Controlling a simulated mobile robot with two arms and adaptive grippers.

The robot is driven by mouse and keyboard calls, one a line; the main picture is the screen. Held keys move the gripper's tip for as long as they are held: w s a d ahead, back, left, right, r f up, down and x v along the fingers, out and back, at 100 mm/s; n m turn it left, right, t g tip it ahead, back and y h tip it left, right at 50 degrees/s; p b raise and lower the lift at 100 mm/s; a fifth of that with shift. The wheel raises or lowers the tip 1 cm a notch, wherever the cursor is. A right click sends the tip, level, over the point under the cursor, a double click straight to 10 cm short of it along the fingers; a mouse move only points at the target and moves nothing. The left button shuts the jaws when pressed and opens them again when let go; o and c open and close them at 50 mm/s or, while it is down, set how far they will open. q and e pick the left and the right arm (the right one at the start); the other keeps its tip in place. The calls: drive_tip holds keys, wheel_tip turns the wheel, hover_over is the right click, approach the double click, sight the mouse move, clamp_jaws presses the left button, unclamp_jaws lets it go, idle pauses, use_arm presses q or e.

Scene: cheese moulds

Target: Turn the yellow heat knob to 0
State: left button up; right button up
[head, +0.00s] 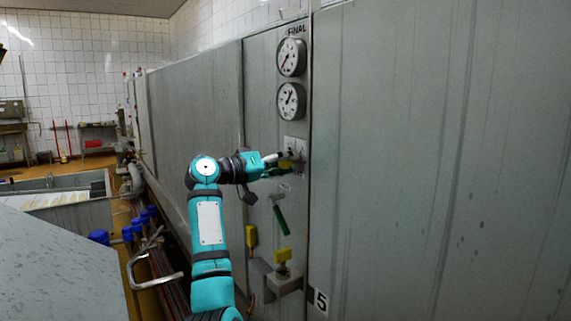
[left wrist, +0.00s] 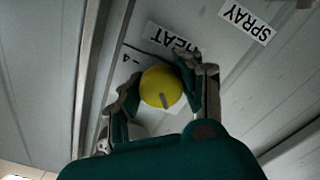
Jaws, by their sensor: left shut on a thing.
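The yellow heat knob (left wrist: 162,87) is in the middle of the left wrist view, with a dark pointer line on its face. A label reading HEAT (left wrist: 172,40) shows upside down beside it, and a "4" mark lies near it; other scale marks are hidden. My left gripper (left wrist: 153,92) has one finger on each side of the knob and is shut on it. In the head view my left gripper (head: 283,162) reaches the panel, and the knob is mostly hidden behind its fingers. My right gripper is not in view.
Two round gauges (head: 291,57) (head: 290,101) sit above the knob on the grey panel. A green handle (head: 279,217) and yellow fittings (head: 283,255) are below it. A SPRAY label (left wrist: 246,21) is nearby. Blue-capped valves (head: 127,232) and pipes stand at lower left.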

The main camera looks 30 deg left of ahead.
use_arm(q)
drive_tip(key=n+p, duration=0.1)
drive_tip(key=n, duration=0.3)
drive_tip(key=shift+r+n, duration=0.1)
drive_tip(key=shift+n, duration=0.2)
drive_tip(key=shift+n+p, duration=1)
drive_tip(key=shift+n, duration=1.6)
drive_tip(key=o, duration=1.2)
drive_tip(key=shift+s, duration=0.1)
drive_tip(key=v, duration=1.2)
drive_tip(key=shift+a, duration=0.1)
